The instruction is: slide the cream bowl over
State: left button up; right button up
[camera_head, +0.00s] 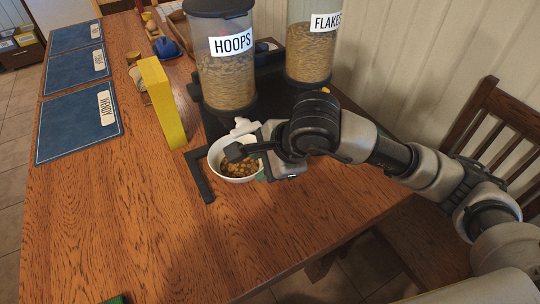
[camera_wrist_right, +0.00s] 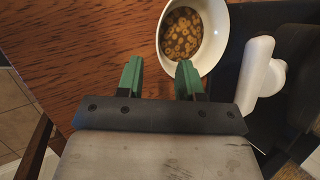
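The cream bowl (camera_head: 236,166) holds ring-shaped cereal and stands at the foot of the HOOPS dispenser (camera_head: 226,75). In the right wrist view the bowl (camera_wrist_right: 208,66) is at the top, just beyond the fingers. My right gripper (camera_head: 245,150) reaches over the bowl in the head view and hides part of it. Its two green-padded fingers (camera_wrist_right: 159,72) are apart, with the right one overlapping the near rim; I cannot tell whether it touches. A small green tip at the bottom edge of the head view may be my left gripper (camera_head: 118,299); its state is hidden.
A FLAKES dispenser (camera_head: 312,45) stands behind on the dark stand. A yellow box (camera_head: 163,102) is upright left of the bowl, near a black bracket (camera_head: 198,177). Blue placemats (camera_head: 77,124) lie at far left. The wooden table's front left is clear.

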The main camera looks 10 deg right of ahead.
send_near(244, 171)
jog(key=a+f, duration=0.1)
jog(key=s+a+f, duration=0.1)
jog(key=a+f, duration=0.1)
jog(key=f, duration=0.1)
jog(key=shift+s+a, duration=0.4)
grip_shut()
